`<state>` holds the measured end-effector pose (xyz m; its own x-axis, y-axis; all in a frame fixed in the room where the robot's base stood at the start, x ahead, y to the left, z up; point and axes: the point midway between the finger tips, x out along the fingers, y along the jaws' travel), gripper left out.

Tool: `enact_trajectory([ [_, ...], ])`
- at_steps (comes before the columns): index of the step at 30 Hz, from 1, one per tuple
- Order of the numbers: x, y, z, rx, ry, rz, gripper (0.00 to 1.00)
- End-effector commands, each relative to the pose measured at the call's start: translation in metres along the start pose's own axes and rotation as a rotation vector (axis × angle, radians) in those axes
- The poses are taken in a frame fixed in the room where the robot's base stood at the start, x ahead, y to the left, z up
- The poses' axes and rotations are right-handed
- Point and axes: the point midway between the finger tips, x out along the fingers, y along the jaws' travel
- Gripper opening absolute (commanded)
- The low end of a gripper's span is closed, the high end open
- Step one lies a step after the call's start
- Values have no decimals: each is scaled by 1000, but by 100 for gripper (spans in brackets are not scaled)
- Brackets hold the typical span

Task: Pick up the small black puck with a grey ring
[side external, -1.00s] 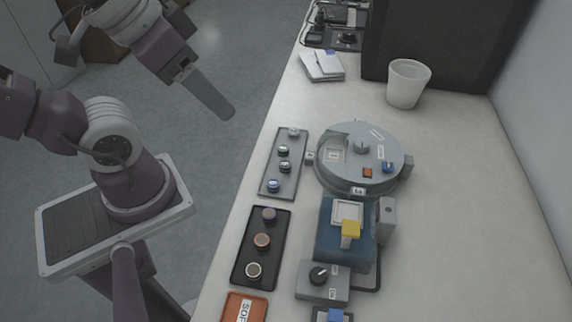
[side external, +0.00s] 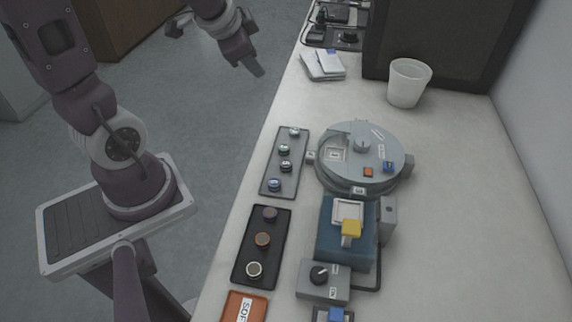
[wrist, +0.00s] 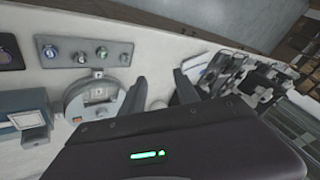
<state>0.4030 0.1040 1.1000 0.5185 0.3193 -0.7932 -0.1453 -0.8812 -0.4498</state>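My gripper (side external: 257,70) is high beyond the far left edge of the bench, away from the trays. In the wrist view its two fingers (wrist: 159,78) stand apart with nothing between them. A grey tray (side external: 270,163) holds a row of several small dark pucks with differently coloured tops. One dark puck with a pale grey top marking (side external: 285,166) sits third from the far end; a greyish puck (side external: 294,131) is at the far end. The grey tray (wrist: 66,70) also shows in the wrist view.
A black tray (side external: 245,254) holds purple, brown and cream-ringed pucks. Right of the trays stand a round grey machine (side external: 340,172), a blue press (side external: 335,240) and a knob box (side external: 322,290). A white cup (side external: 407,84) and papers (side external: 323,65) lie farther back. The bench's right side is clear.

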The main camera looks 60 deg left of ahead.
Motion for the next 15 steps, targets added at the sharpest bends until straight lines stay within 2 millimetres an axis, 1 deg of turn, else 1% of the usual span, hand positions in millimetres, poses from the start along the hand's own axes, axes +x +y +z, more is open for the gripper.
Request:
enact_trajectory([
  [1,37,-7,9,74,-6,27,38],
  [2,57,-7,13,128,12,53,38],
  [3,83,-3,21,190,43,103,38],
  [5,116,13,37,260,112,207,38],
  [6,131,29,49,287,171,290,38],
  [8,144,58,65,297,277,419,38],
  [9,145,77,74,283,355,499,38],
  [11,139,100,83,245,467,600,38],
  [12,133,112,87,214,534,653,38],
  [15,117,129,91,148,658,736,38],
])
